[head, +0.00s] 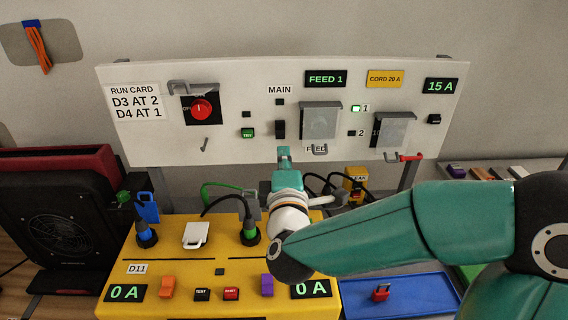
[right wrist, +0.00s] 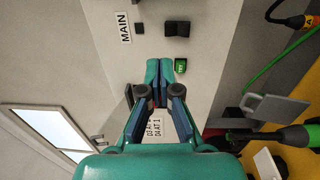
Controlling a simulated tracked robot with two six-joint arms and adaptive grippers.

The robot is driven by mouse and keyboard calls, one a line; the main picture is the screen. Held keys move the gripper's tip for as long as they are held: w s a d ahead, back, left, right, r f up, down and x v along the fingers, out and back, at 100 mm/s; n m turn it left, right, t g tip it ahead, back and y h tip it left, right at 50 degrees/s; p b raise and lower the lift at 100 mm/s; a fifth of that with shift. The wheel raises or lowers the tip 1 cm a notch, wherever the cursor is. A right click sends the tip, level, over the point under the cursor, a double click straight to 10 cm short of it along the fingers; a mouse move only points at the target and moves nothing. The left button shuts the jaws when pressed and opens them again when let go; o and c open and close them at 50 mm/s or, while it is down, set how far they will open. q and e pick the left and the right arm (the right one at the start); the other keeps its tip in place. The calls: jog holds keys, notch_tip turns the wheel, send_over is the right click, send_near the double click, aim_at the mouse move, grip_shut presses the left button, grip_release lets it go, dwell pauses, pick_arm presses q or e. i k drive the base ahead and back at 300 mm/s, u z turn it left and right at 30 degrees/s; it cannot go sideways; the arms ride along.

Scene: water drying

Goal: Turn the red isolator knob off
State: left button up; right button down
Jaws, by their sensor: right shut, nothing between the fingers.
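The red isolator knob (head: 201,109) sits on a black square plate at the upper left of the white panel (head: 240,75), under a grey bracket. In the right wrist view I cannot make out the knob; my fingers cover that part of the panel. My right gripper (head: 284,154) is in front of the panel's lower middle, to the right of and below the knob, apart from it. In the right wrist view its fingertips (right wrist: 166,70) are together and empty, near the green lit button (right wrist: 181,66). My left gripper is not in view.
The black MAIN switch (head: 280,129) and grey covers (head: 320,120) are on the panel. Below stands a yellow box (head: 185,270) with plugs and cables. A black fan unit (head: 65,225) stands at left, and a blue tray (head: 415,295) with a red padlock (head: 381,292) at lower right.

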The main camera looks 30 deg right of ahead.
aim_at(201, 108)
jog(key=k, duration=1)
